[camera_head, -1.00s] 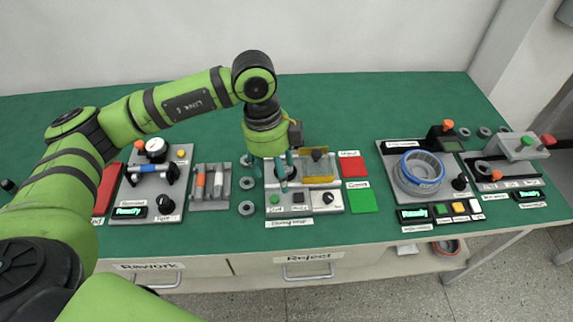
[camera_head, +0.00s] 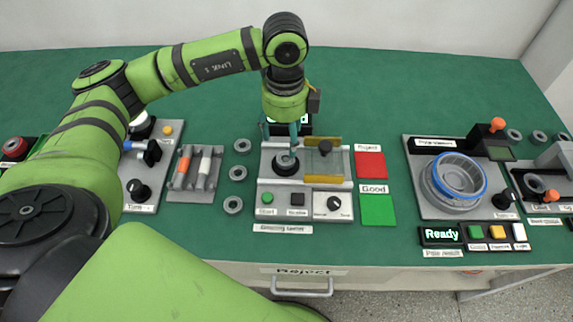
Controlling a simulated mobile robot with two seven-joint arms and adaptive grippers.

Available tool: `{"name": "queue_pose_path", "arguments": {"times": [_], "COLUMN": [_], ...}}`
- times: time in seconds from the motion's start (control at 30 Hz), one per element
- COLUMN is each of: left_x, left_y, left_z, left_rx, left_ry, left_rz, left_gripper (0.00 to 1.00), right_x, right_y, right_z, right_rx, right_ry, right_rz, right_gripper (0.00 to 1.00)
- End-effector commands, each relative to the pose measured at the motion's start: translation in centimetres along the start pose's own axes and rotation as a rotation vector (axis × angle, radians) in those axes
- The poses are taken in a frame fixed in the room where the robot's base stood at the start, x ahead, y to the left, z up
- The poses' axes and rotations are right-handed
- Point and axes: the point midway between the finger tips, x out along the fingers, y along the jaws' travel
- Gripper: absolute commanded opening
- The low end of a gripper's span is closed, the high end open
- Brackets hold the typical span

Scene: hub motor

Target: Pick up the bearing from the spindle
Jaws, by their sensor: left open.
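The spindle (camera_head: 286,165) stands on the grey testing station in the middle of the bench. A dark round piece, seemingly the bearing, sits on it; it is small and partly covered by a finger, so I cannot tell the two apart well. My left gripper (camera_head: 283,138) points down just above and behind the spindle, its teal fingers spread apart. One finger overlaps the spindle in the picture; I cannot tell whether it touches. Nothing shows between the fingers. My right gripper is out of view.
Loose grey rings (camera_head: 238,173) lie left of the station. A yellow-edged clear guard (camera_head: 322,160) stands right of the spindle. Red (camera_head: 370,165) and green (camera_head: 377,210) pads lie further right. A large blue-rimmed ring (camera_head: 455,180) sits on another station. Green bench is clear behind.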

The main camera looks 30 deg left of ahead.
Motion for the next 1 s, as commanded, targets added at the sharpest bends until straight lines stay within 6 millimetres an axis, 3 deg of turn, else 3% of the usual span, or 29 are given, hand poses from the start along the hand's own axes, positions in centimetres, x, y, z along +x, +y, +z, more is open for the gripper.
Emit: {"name": "queue_pose_path", "arguments": {"times": [0.13, 0.37, 0.53, 0.83, 0.97, 1.0], "left_x": [1.3, 4.0, 6.4, 7.0, 7.0, 7.0], "left_y": [0.1, 0.4, 0.3, 0.3, 0.3, 0.3], "left_z": [0.1, 0.3, 0.2, 0.2, 0.2, 0.3], "left_rx": [-0.001, -0.002, 0.000, 0.000, 0.000, 0.000], "left_ry": [0.000, -0.001, 0.000, 0.000, 0.000, 0.000], "left_rz": [0.005, 0.007, 0.002, 0.001, 0.001, 0.000], "left_gripper": [0.67, 0.67, 0.67, 0.67, 0.15, 0.07], "right_x": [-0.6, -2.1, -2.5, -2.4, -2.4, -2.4], "right_y": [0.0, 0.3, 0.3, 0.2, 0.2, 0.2], "right_z": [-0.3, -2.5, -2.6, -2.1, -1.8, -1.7], "right_rx": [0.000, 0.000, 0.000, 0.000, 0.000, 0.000], "right_ry": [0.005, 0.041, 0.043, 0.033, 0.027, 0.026], "right_rz": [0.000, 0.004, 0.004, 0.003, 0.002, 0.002], "right_gripper": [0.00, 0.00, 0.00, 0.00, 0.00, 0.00]}}
